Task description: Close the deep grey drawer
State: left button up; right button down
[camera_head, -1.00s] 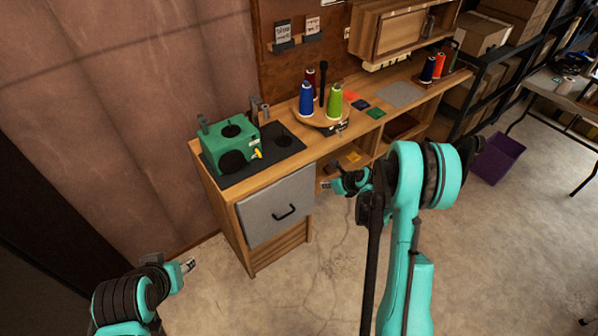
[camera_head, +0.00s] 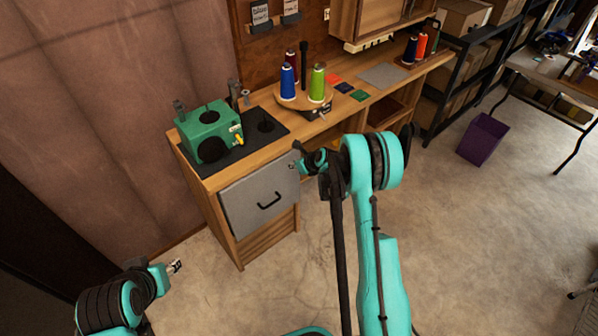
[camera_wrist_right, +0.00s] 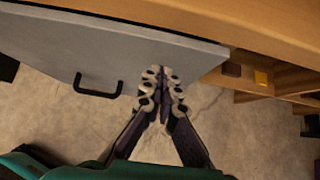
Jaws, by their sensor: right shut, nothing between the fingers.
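The deep grey drawer (camera_head: 245,203) is in the wooden workbench, under the left part of its top. Its flat front has a black bar handle (camera_head: 269,203). How far it stands out from the bench is hard to tell. My right gripper (camera_head: 295,161) is shut and empty at the upper right part of the drawer front. In the right wrist view its fingertips (camera_wrist_right: 163,82) overlap the grey front (camera_wrist_right: 130,52), right of the handle (camera_wrist_right: 98,90); contact cannot be told. My left gripper (camera_head: 175,266) is low at the left, away from the drawer, its fingers too small to read.
On the bench top (camera_head: 262,150) stand a green machine (camera_head: 210,132) on a dark mat and a round wooden stand with thread spools (camera_head: 318,84). Open shelves are right of the drawer. A purple bin (camera_head: 483,139) stands on the floor, which is clear before the bench.

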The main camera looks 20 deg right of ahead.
aim_at(288, 159)
jog(key=shift+w, duration=0.2)
jog(key=w, duration=0.1)
jog(key=w+a, duration=0.1)
jog(key=w, duration=0.1)
jog(key=shift+w+a, duration=0.2)
jog(key=shift+w, duration=0.05)
jog(key=shift+w+a, duration=0.1)
jog(key=shift+w, duration=0.25)
jog(key=shift+r, duration=0.15)
